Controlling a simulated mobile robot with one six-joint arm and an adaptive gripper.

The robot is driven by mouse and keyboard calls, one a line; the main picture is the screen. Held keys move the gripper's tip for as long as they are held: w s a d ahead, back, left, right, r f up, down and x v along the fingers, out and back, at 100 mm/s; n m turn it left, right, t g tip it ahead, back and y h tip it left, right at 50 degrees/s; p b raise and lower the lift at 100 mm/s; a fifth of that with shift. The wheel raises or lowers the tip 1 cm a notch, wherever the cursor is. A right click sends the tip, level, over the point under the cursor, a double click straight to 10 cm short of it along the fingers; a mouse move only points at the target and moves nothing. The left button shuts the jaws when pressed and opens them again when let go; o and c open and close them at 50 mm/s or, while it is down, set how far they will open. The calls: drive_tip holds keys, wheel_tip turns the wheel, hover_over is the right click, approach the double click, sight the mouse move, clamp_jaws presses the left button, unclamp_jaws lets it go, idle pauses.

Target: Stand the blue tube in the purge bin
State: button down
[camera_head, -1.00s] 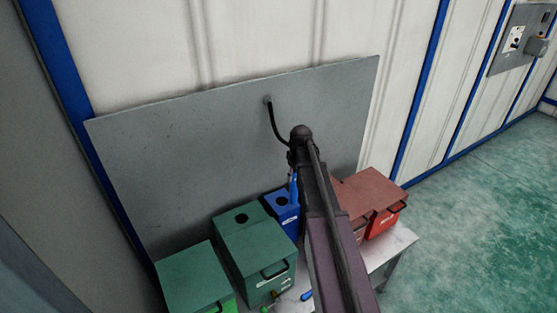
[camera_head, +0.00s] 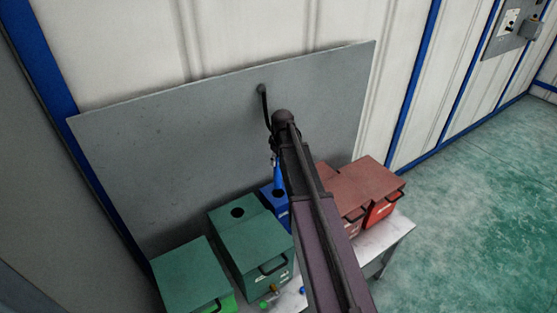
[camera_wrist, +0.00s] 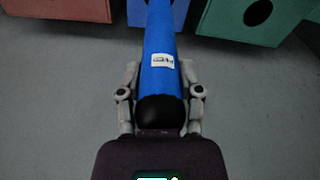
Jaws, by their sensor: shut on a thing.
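My gripper (camera_wrist: 160,72) is shut on the blue tube (camera_wrist: 160,50), with a finger on each side of it. The tube has a small white label and a dark rounded end toward my wrist. In the head view the tube (camera_head: 277,176) hangs nearly upright from my gripper (camera_head: 275,153), in front of or over the blue bin (camera_head: 280,211). In the wrist view the far end of the tube runs out of the picture beside the blue bin (camera_wrist: 187,10). The tube's lower tip is not clear. I cannot read which bin is the purge bin.
Red bins (camera_head: 371,187) stand to the right, partly behind my arm. All stand on a pale table (camera_head: 392,238) before a grey panel (camera_head: 180,150). Small coloured parts lie in front.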

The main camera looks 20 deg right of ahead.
sight(278, 187)
drive_tip(key=shift+f, duration=0.25)
drive_tip(key=shift+f+b, duration=6.55)
drive_tip(key=shift+b, duration=0.2)
drive_tip(key=shift+f+b, duration=0.65)
drive_tip(key=shift+c, duration=0.9)
unclamp_jaws()
drive_tip(key=shift+r, duration=0.2)
